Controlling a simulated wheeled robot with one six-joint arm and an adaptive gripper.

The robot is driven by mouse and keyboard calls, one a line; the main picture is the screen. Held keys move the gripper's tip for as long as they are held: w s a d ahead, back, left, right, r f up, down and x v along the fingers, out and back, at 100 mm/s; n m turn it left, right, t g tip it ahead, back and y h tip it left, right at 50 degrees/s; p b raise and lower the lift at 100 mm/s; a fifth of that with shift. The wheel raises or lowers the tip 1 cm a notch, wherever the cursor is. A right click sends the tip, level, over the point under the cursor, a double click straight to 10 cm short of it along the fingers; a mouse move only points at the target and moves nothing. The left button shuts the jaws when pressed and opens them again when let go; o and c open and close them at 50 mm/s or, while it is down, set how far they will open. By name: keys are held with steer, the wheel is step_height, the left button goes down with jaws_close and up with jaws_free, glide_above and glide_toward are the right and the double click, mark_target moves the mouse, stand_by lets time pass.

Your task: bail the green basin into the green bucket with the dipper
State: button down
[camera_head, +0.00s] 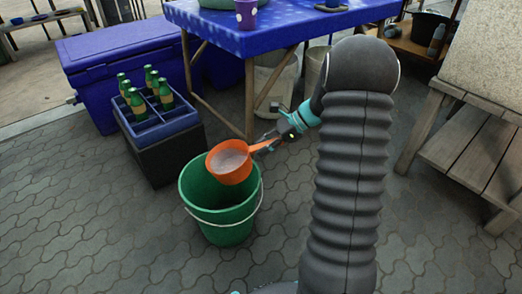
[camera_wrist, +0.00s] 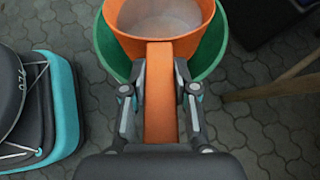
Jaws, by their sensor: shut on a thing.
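An orange dipper (camera_head: 231,167) shows in the head view, held over the far right part of the green bucket's mouth. It looks about level and has pale, greyish contents. The green bucket (camera_head: 226,229) stands on the paving with a thin wire handle; its inside bottom is dark. My gripper (camera_head: 291,128) is shut on the dipper's handle. In the wrist view my gripper (camera_wrist: 160,98) has one finger on each side of the orange handle (camera_wrist: 160,120), with the dipper's bowl above the green bucket (camera_wrist: 224,45). A green basin (camera_head: 221,3) is partly cut off at the top edge, on the blue-covered table.
The blue table (camera_head: 270,38) holds a purple cup (camera_head: 246,13). A blue crate with several green bottles (camera_head: 165,95) stands left of the bucket, by a blue cooler (camera_head: 120,65). A wooden bench (camera_head: 465,140) stands at right. Paving before the bucket is clear.

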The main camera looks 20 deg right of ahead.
step_height(320, 180, up, 4)
steer(key=h, duration=0.1)
steer(key=h+p, duration=0.1)
steer(key=h, duration=0.1)
steer(key=shift+d+f+g, duration=0.1)
steer(key=shift+f+g, duration=0.1)
steer(key=shift+g, duration=0.1)
steer(key=a+r+h+p, duration=0.3)
steer(key=a+r+g+h+p, duration=0.1)
steer(key=r, duration=0.1)
steer(key=shift+w+a+r+h+p, duration=0.15)
steer(key=shift+w+h+p, duration=0.2)
steer(key=shift+w+h, duration=0.05)
steer(key=w+a+r+g+h+p, duration=0.1)
steer(key=w+a+r+h+p, duration=0.1)
steer(key=a+h+p, duration=0.4)
steer(key=shift+a+r+h, duration=0.35)
steer(key=shift+a+h, duration=0.05)
steer(key=shift+a, duration=1.4)
steer(key=shift+g, duration=0.3)
